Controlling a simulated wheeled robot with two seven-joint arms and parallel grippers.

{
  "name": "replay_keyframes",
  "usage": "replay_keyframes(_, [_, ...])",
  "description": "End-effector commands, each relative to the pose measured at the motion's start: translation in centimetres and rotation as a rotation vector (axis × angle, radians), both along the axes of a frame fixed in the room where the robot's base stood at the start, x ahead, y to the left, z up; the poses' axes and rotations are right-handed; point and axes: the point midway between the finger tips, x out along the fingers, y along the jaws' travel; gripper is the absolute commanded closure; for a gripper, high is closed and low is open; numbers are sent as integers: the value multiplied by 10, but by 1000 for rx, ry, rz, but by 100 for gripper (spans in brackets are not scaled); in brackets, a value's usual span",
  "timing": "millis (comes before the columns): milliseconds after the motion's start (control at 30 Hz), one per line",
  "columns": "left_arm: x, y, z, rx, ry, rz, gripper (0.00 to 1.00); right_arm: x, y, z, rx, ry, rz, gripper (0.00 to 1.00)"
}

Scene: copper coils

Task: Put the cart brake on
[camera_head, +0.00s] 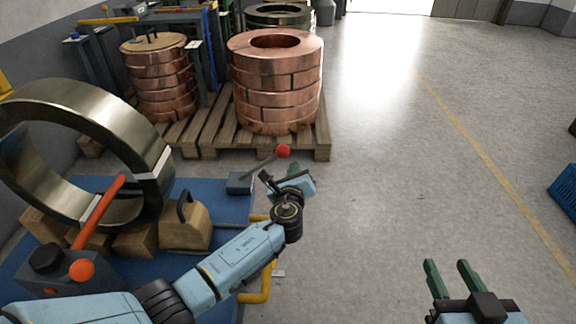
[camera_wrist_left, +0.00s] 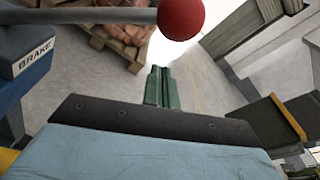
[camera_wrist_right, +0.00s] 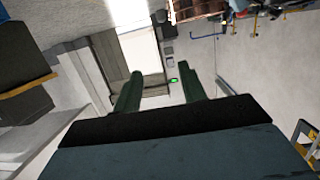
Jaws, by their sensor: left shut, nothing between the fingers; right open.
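The brake lever is a grey rod with a red ball knob (camera_head: 283,151), rising to the right from a dark blue-grey brake box (camera_head: 240,183) at the corner of the blue cart (camera_head: 232,205). In the left wrist view the knob (camera_wrist_left: 181,18) is at the top, and the box (camera_wrist_left: 28,55) reads BRAKE at the left. My left gripper (camera_wrist_left: 163,88) is shut and empty, just beside and below the knob, apart from it in that view. In the head view its fingers are partly hidden by the wrist. My right gripper (camera_head: 450,270) is open and empty over bare floor at lower right.
A large metal ring (camera_head: 60,92) stands on wooden blocks on the cart, with an orange lever (camera_head: 100,210) before it. Copper coils (camera_head: 276,85) stand on wooden pallets (camera_head: 318,140) behind. A yellow rail (camera_head: 254,297) edges the cart.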

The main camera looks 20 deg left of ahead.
Motion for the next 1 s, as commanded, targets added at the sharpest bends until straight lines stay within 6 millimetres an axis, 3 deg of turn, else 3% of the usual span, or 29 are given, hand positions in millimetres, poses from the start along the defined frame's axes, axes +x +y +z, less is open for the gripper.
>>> replay_keyframes(100, [-5,5,14,0,-2,-1,100,-6,-5,-14,-29,102,-8,59])
replay_keyframes(333, [-10,12,28,1,-1,-1,100,-15,-12,-32,-61,217,-18,59])
replay_keyframes(800, [-11,13,30,0,-1,-2,100,-17,-13,-36,-67,239,-19,59])
replay_keyframes(1000, [-8,3,35,-33,-11,-21,100,-18,-14,-38,-71,254,-20,59])
